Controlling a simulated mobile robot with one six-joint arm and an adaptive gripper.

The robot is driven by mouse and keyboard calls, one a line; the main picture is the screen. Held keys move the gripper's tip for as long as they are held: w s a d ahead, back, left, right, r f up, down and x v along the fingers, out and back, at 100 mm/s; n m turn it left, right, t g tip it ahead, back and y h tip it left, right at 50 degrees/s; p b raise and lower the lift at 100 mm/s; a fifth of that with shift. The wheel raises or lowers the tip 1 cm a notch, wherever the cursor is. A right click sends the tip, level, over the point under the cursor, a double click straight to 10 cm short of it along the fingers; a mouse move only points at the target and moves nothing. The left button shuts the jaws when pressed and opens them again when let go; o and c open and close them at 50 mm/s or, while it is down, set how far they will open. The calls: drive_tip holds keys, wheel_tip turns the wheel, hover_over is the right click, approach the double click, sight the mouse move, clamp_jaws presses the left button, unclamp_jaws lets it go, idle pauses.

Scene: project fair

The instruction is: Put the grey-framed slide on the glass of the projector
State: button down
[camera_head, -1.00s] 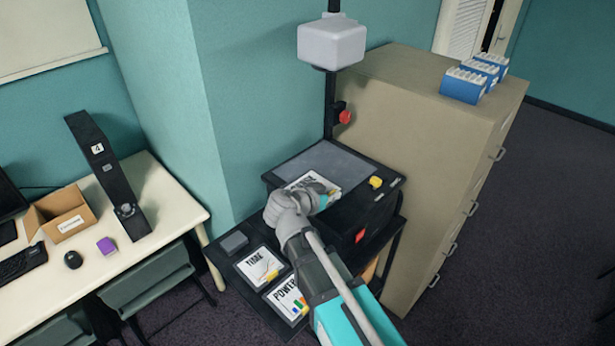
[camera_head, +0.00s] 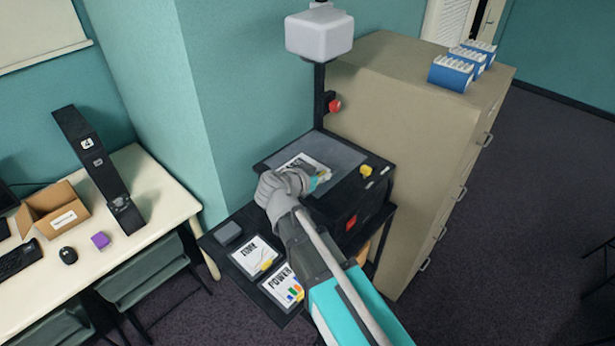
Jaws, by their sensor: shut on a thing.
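The overhead projector (camera_head: 343,207) is a black box with a grey glass plate (camera_head: 346,156) on top and a white head (camera_head: 319,36) on a post above it. A slide (camera_head: 301,162) with dark print on white is over the left and middle part of the glass. Its frame looks pale grey, but my gripper hides part of it.
A yellow knob (camera_head: 366,170) sits right of the glass. A beige cabinet (camera_head: 400,110) stands close at the right.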

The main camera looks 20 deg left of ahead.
sight(316, 164)
drive_tip(key=w+a+f+b, duration=0.1)
drive_tip(key=w, duration=0.1)
drive_tip(key=w+a+f+b, duration=0.1)
drive_tip(key=w, duration=0.1)
drive_tip(key=w+a+f+b, duration=0.1)
drive_tip(key=w+a, duration=0.1)
drive_tip(key=shift+w+f, duration=0.25)
drive_tip(key=shift+f, duration=0.05)
drive_tip(key=w+f+b, duration=0.1)
drive_tip(key=w+a+f+b, duration=0.1)
drive_tip(key=f+b, duration=0.1)
drive_tip(key=w+a+f+b, duration=0.1)
drive_tip(key=w+f+b, duration=0.1)
drive_tip(key=shift+r, duration=0.1)
drive_tip(key=shift+w+a+f+b, duration=0.1)
drive_tip(key=shift+w+f+b, duration=0.1)
drive_tip(key=shift+f+b, duration=0.25)
drive_tip(key=shift+w+a+f+b, duration=0.1)
drive_tip(key=shift+w+f+b, duration=0.05)
drive_tip(key=shift+f+b, duration=1.25)
drive_tip(key=shift+b, duration=0.05)
drive_tip(key=shift+f, duration=0.15)
drive_tip(key=c, duration=0.7)
unclamp_jaws()
drive_tip(key=shift+c, duration=0.2)
